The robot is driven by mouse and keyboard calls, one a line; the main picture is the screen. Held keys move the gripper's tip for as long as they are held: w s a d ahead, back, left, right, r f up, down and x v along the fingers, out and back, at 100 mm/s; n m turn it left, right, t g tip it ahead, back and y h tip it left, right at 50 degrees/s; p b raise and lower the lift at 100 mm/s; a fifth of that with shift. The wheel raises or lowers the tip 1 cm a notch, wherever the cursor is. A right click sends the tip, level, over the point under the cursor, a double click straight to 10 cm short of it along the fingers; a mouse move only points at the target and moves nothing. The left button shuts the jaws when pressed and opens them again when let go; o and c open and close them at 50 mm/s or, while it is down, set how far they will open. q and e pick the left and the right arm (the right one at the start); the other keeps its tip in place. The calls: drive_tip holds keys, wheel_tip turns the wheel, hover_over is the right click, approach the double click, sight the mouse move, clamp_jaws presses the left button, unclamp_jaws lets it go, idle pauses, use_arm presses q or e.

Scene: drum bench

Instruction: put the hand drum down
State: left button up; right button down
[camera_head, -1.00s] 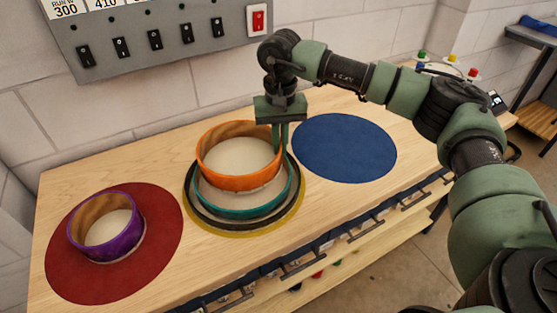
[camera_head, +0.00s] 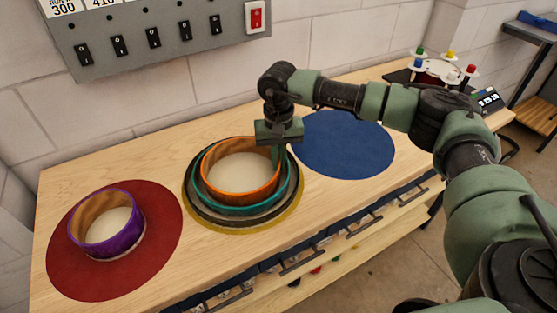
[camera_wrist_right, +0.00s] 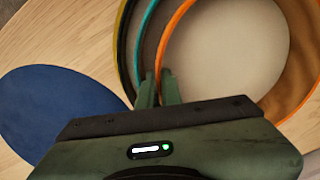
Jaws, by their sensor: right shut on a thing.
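The orange hand drum (camera_head: 240,172), a round shell with a pale head, sits within a wider teal drum (camera_head: 240,210) in the head view. The teal drum lies inside a dark ring (camera_head: 248,220) on a yellow round mat (camera_head: 297,214). My right gripper (camera_head: 280,156) is shut on the orange drum's wall at its right back side. In the right wrist view its fingertips (camera_wrist_right: 158,82) pinch the orange rim (camera_wrist_right: 178,38), close beside the teal rim. Whether the orange drum's underside touches anything is hidden. My left gripper is not in view.
A purple drum (camera_head: 108,235) stands on a red mat (camera_head: 65,258) at the left. A blue mat (camera_head: 345,145) at the right is empty. A grey switch panel (camera_head: 150,48) hangs on the wall behind. A stand with coloured knobs (camera_head: 440,70) is at the far right.

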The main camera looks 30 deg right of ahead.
drive_tip(key=c, duration=1.9)
unclamp_jaws()
drive_tip(key=shift+f, duration=0.1)
drive_tip(key=shift+r+p, duration=0.45)
drive_tip(key=shift+r, duration=0.05)
drive_tip(key=shift+w+r+b, duration=0.1)
drive_tip(key=shift+r+b, duration=0.2)
wheel_tip(320, 180, up, 11)
drive_tip(key=b, duration=0.2)
